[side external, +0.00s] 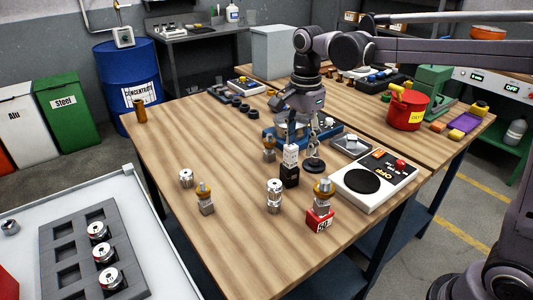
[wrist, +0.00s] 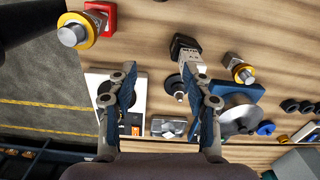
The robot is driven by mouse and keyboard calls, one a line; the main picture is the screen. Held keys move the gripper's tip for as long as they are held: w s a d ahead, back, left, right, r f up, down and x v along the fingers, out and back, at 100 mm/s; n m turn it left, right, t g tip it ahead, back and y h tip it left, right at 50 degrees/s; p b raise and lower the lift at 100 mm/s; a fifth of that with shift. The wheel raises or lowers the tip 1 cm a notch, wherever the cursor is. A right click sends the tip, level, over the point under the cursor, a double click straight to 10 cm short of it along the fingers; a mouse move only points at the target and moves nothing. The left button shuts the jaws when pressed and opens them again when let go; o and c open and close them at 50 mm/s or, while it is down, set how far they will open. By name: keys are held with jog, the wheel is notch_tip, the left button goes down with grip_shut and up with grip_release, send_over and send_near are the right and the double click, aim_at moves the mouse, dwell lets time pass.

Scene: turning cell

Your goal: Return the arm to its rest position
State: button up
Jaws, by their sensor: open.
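My gripper (side external: 304,142) hangs over the wooden table (side external: 185,130), pointing down, with its fingers apart and nothing held between them. The wrist view shows the two spread fingers (wrist: 160,80) above the table. A small white and black block (side external: 290,166) stands upright just below the gripper in the side view. It also shows in the wrist view (wrist: 187,50), near the tip of the right finger; I cannot tell whether they touch. My arm reaches in from the upper right of the side view.
A scale (side external: 375,182) with a black round pan lies right of the gripper. Metal parts with yellow collars stand nearby, one (side external: 322,192) on a red block (side external: 319,221). A red can (side external: 405,108) stands further right. The table's left part is mostly clear.

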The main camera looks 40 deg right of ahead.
jog(key=s+a+f, duration=0.1)
jog(key=a+f, duration=0.1)
jog(key=a, duration=0.5)
jog(key=s+a+f+n, duration=0.1)
jog(key=a+f, duration=0.2)
jog(key=a, duration=0.4)
jog(key=shift+s, duration=0.4)
jog(key=shift+d, duration=0.1)
jog(key=w+d+r, duration=0.1)
jog(key=d+r, duration=0.2)
jog(key=d, duration=0.5)
jog(key=w+d+r+m, duration=0.1)
jog(key=w+d+r, duration=0.1)
jog(key=d, duration=0.7)
jog(key=shift+d+r, duration=0.15)
jog(key=shift+r, duration=0.35)
